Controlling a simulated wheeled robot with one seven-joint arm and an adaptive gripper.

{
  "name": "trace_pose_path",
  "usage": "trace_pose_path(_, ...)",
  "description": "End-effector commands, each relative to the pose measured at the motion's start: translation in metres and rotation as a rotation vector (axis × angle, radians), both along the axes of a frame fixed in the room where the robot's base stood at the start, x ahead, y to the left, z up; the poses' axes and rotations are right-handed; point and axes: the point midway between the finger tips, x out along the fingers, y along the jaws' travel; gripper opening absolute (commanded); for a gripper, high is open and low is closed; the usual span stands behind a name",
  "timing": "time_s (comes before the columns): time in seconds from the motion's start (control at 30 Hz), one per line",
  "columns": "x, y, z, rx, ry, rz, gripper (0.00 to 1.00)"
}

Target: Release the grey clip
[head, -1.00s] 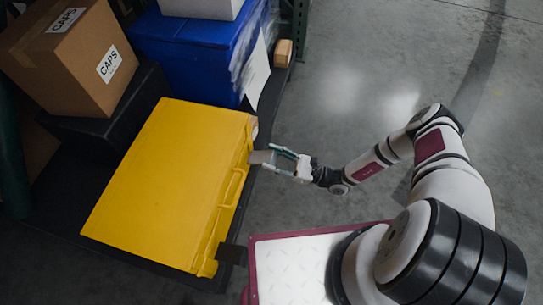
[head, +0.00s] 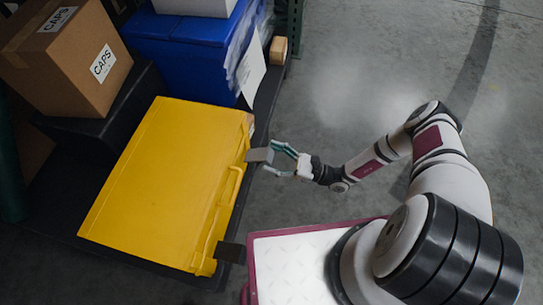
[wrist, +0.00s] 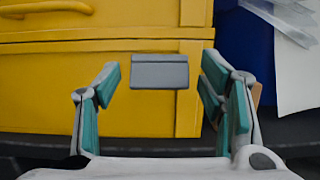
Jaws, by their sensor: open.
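The yellow tote (head: 165,180) lies closed on a dark base, its handle side facing my arm. The grey clip (head: 258,155) sticks out from the tote's front edge near its far end. In the wrist view the clip (wrist: 159,71) is a flat grey plate jutting out below the lid seam. My gripper (head: 269,157) is open in front of the clip. In the wrist view its teal-padded fingers (wrist: 160,82) stand one on each side of the clip, with a gap at both sides. Nothing is held.
A second dark clip (head: 229,252) juts out at the tote's near end. The yellow handle (head: 230,187) lies between the clips. A blue tote (head: 195,65) with hanging papers (head: 252,75) stands behind. A cardboard box (head: 75,50) is at left. Floor to the right is clear.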

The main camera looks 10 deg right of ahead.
Motion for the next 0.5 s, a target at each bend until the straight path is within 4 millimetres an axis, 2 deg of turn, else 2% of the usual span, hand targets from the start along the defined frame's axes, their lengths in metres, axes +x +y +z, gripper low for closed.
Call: trace_pose_path(0.5, -0.031, -0.086, -0.026, -0.003, 0.001, -0.003, 0.63)
